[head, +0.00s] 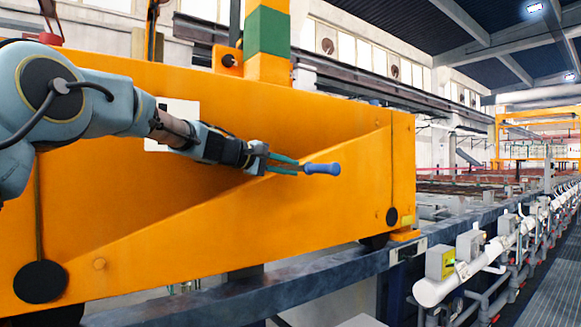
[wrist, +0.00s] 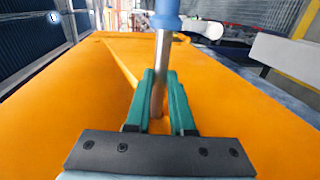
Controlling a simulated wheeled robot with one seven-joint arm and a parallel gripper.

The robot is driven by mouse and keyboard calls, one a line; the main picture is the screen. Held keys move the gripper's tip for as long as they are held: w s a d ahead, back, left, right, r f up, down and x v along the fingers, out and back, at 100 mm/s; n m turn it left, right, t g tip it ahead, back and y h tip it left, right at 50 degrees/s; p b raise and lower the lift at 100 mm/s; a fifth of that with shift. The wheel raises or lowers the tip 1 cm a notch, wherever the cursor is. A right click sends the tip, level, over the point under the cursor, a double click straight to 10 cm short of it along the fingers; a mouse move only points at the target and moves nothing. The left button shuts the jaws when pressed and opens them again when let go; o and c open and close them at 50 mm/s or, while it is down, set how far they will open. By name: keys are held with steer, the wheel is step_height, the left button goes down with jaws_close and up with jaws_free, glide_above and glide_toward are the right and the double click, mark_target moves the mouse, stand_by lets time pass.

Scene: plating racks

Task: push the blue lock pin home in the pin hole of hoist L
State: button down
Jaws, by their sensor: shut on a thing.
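The blue lock pin has a rounded blue handle (head: 322,168) that points right in the head view. In the wrist view its blue end (wrist: 167,14) is at the top, with a bare metal shank (wrist: 161,65) below it. My gripper (head: 284,163) is shut on the shank; its teal fingers (wrist: 159,92) stand on both sides of it. The gripper is in front of the big orange hoist body (head: 250,130), apart from its right end as the picture shows it. I cannot make out which mark is the pin hole of hoist L.
A green and orange post (head: 267,32) rises from the hoist. A dark round part (head: 391,216) sits at its lower right. A grey rail (head: 300,285) runs below. White pipes (head: 470,270) with boxes line the right side, beside a grated walkway (head: 550,295).

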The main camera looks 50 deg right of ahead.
steer(key=shift+w+d+r+p, duration=0.1)
steer(key=shift+w+d+p, duration=0.05)
steer(key=shift+w+p, duration=0.3)
steer(key=shift+w+d+r+p, duration=0.15)
steer(key=shift+w+p, duration=0.1)
steer(key=shift+w, duration=0.25)
steer(key=c, duration=0.7)
jaws_free()
steer(key=shift+w+f, duration=0.1)
steer(key=shift+f, duration=0.2)
steer(key=b+v, duration=0.5)
steer(key=v, duration=0.6)
steer(key=shift+c, duration=0.3)
